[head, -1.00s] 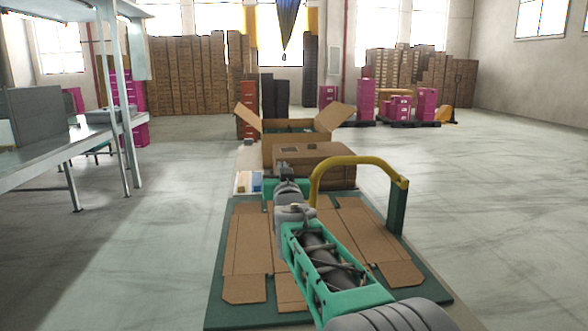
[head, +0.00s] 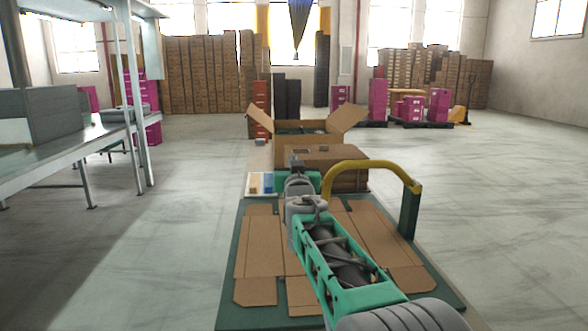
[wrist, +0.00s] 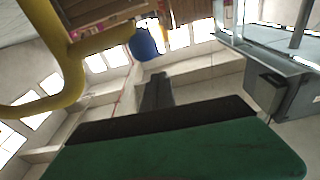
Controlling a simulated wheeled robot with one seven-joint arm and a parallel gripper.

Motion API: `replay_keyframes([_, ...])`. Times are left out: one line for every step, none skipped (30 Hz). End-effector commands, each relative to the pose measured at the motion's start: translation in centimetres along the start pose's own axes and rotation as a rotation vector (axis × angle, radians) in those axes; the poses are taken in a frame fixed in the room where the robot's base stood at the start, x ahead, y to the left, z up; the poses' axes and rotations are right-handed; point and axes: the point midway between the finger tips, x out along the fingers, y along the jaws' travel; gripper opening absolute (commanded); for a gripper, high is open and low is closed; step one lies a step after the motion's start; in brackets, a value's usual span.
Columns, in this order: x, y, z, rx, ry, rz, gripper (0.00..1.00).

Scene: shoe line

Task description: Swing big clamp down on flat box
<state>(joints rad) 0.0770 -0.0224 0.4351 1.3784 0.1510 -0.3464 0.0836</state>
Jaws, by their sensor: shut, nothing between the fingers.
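The big clamp (head: 372,166) is a yellow arched bar on a green post (head: 410,212) at the right edge of the green board (head: 232,270). Its arch stands raised above the board; its left end is hidden behind my arm. The flat box (head: 262,245) is an unfolded brown cardboard sheet lying on the board, partly covered by my arm. My gripper (head: 295,163) is shut and empty, above the board's far side, left of the arch. In the wrist view the gripper's dark fingers (wrist: 155,90) show, with the clamp's yellow bar (wrist: 68,85) at the left.
A closed brown carton (head: 320,155) and an open carton (head: 300,128) stand beyond the board. A small tray (head: 261,190) with a blue and a tan item lies by its far left corner. A grey workbench (head: 100,140) is at the left.

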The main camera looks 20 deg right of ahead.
Motion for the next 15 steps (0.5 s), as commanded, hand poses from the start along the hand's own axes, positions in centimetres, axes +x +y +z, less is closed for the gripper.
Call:
replay_keyframes([-1.3,0.0,-0.6,0.001,0.005,-0.001,0.0])
replay_keyframes([-2.2,0.0,-0.7,0.001,0.006,0.0,0.0])
replay_keyframes([-3.2,0.1,-0.8,0.001,0.008,0.0,0.0])
replay_keyframes([-4.0,0.1,-0.9,0.001,0.01,0.001,0.0])
replay_keyframes([-4.7,0.1,-0.9,0.001,0.011,0.001,0.0])
replay_keyframes([-5.7,0.2,-1.0,0.001,0.011,0.002,0.0])
replay_keyframes([-6.4,0.1,-1.1,0.002,0.012,0.001,0.0])
replay_keyframes([-7.0,0.2,-1.1,0.002,0.013,0.001,0.0])
replay_keyframes([-7.8,0.2,-1.1,0.002,0.014,0.002,0.0])
replay_keyframes([-8.3,0.2,-1.1,0.001,0.014,0.002,0.0])
replay_keyframes([-8.7,0.2,-1.1,0.001,0.015,0.002,0.0])
replay_keyframes([-9.2,0.2,-1.1,0.001,0.014,0.003,0.0])
replay_keyframes([-9.5,0.2,-1.1,0.001,0.015,0.003,0.0])
replay_keyframes([-9.7,0.2,-1.1,0.001,0.015,0.003,0.0])
replay_keyframes([-9.9,0.2,-1.1,0.001,0.015,0.003,0.0])
